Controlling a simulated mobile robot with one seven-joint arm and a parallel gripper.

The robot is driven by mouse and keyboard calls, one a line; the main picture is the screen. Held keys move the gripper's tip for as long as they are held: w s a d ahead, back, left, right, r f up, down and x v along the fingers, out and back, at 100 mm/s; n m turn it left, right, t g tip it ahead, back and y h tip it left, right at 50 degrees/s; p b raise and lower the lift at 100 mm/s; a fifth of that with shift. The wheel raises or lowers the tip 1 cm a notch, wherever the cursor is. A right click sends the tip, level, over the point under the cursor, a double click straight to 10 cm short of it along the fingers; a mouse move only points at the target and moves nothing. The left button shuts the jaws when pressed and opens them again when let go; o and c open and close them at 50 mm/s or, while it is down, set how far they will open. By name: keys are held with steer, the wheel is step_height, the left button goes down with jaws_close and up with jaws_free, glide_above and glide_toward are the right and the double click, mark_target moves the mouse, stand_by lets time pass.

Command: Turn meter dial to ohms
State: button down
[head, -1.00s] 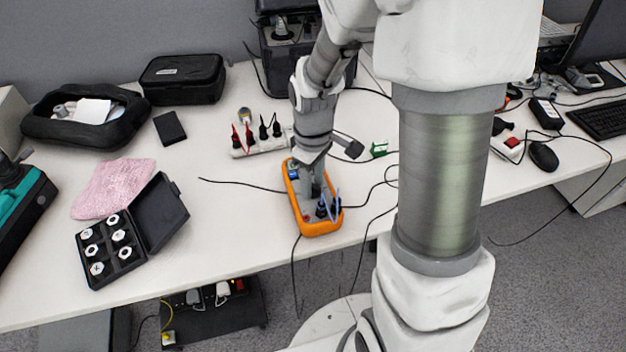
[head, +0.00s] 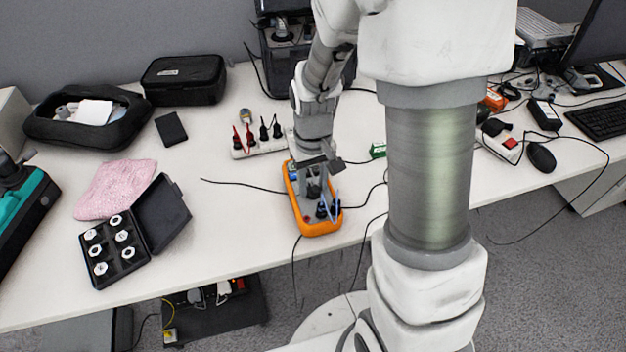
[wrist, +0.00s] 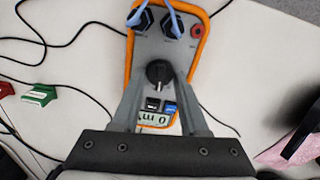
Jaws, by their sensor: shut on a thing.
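The orange multimeter (head: 320,228) lies face up on the white table in the head view. It also shows in the wrist view (wrist: 203,42), upside down, with a small display (wrist: 155,118) near my gripper's base. The black dial (wrist: 158,72) is in the middle of its grey face. My gripper (wrist: 160,80) reaches over the face, with a finger on each side of the dial, shut on it. Blue and black plugs (wrist: 172,24) sit in the meter's sockets, beside a red socket (wrist: 197,31). The dial's exact setting is too small to read.
Black cables run across the table around the meter. A white power strip (head: 262,143) with plugs stands behind it. An open black case of weights (head: 118,248) and a pink cloth (head: 117,188) lie to the left.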

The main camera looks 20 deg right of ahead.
mark_target(313, 187)
steer(key=shift+m, duration=0.6)
steer(key=shift+c, duration=2.1)
jaws_free()
step_height(313, 187, up, 18)
steer(key=p, duration=0.4)
steer(key=shift+f+p, duration=0.25)
steer(key=shift+p, duration=0.1)
